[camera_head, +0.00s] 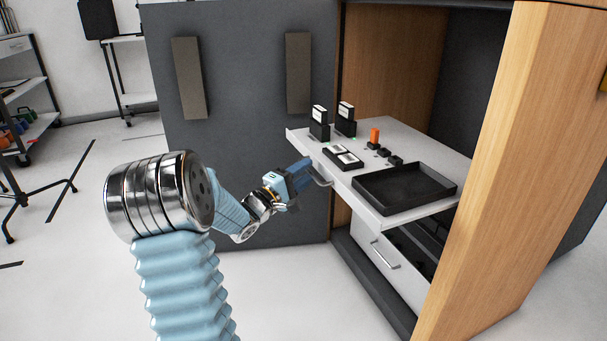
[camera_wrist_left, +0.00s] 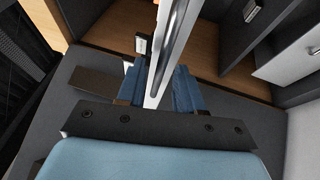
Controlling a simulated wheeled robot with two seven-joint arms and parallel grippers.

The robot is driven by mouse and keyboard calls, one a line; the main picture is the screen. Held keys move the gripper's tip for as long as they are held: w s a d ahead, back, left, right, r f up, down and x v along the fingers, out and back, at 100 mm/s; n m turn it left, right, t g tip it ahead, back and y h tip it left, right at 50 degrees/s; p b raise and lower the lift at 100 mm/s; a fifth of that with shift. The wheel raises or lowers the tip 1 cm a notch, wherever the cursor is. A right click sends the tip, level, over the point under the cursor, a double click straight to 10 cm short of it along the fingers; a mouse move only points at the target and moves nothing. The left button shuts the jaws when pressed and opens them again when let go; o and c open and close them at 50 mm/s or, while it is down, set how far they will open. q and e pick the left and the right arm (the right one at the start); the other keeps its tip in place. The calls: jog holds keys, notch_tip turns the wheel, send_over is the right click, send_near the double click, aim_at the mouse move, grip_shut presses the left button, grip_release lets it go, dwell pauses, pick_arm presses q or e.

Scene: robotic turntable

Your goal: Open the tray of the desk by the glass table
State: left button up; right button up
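The desk's white tray (camera_head: 343,187) is a sliding top inside a cabinet with wooden sides, and its front edge sticks out a little. A curved metal handle (camera_head: 321,178) is on that front edge. My left gripper (camera_head: 304,170) is at the handle with its blue fingers pointing at it. In the left wrist view the white tray edge and the metal handle (camera_wrist_left: 178,45) run between the two fingers (camera_wrist_left: 162,88). The fingers stand apart; firm contact with the handle cannot be seen. My right gripper is in neither view.
On the tray stand a black bin (camera_head: 405,187), small black-and-white boxes (camera_head: 345,121) and an orange object (camera_head: 375,135). Below is a white drawer (camera_head: 385,265) with its own handle. A grey panel (camera_head: 240,90) stands behind my left arm. The floor at left is mostly clear.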

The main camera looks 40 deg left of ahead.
pick_arm(q)
jog(key=s+f, duration=0.2)
jog(key=s, duration=1.1)
jog(key=shift+s+f+p, duration=0.2)
jog(key=shift+s+p, duration=0.1)
jog(key=shift+p, duration=0.05)
